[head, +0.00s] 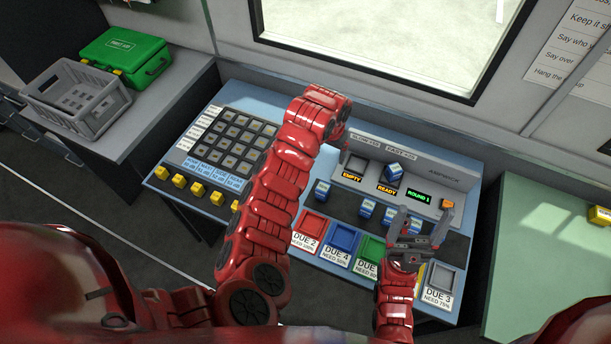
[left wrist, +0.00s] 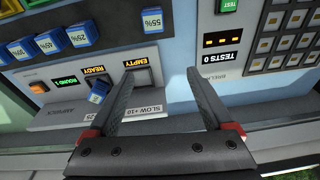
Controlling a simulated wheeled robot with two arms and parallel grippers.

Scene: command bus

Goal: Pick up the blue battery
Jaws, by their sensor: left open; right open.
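Several blue batteries with white labels are in view, so the colour alone does not single one out. One blue battery (head: 394,172) (left wrist: 98,92) sits tilted at the charger's READY slot. A battery marked 55% (head: 321,187) (left wrist: 152,20) stands apart; others (head: 367,208) (left wrist: 82,35) stand in a row on the dark strip. My left gripper (left wrist: 162,85) is open and empty over the charger by the EMPTY slot; in the head view my arm mostly hides it. My right gripper (head: 424,215) is open near the row's right end, holding nothing visible.
The grey charger (head: 432,182) stands at the panel's back. Red (head: 313,223), blue (head: 344,237), green (head: 372,248) and grey (head: 443,274) trays line the front. A keypad (head: 232,138) and yellow blocks (head: 197,189) are left. A window wall is behind.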

